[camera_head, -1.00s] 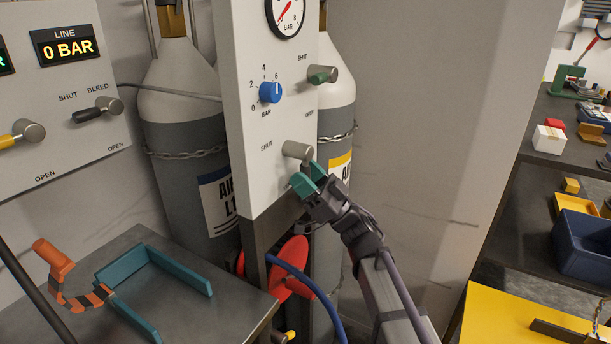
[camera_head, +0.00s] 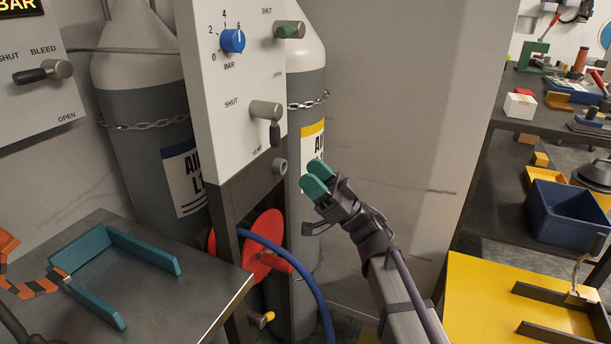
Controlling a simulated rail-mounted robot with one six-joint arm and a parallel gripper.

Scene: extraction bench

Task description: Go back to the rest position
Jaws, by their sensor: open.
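My gripper (camera_head: 317,178), with teal fingertips, is in the middle of the head view. It is open and nothing shows between its fingers. It stands clear of the white valve panel (camera_head: 232,100), to the right of the panel's lower edge. The grey lower valve (camera_head: 266,110) marked SHUT has its dark handle (camera_head: 275,135) pointing down. My arm reaches up from the bottom right to the gripper.
Gas cylinders (camera_head: 140,120) chained to the wall stand behind the panel. A red hose reel (camera_head: 265,245) and blue hose (camera_head: 318,290) hang below. A metal table (camera_head: 190,300) is at left; a yellow surface (camera_head: 470,300) and blue bin (camera_head: 562,212) are at right.

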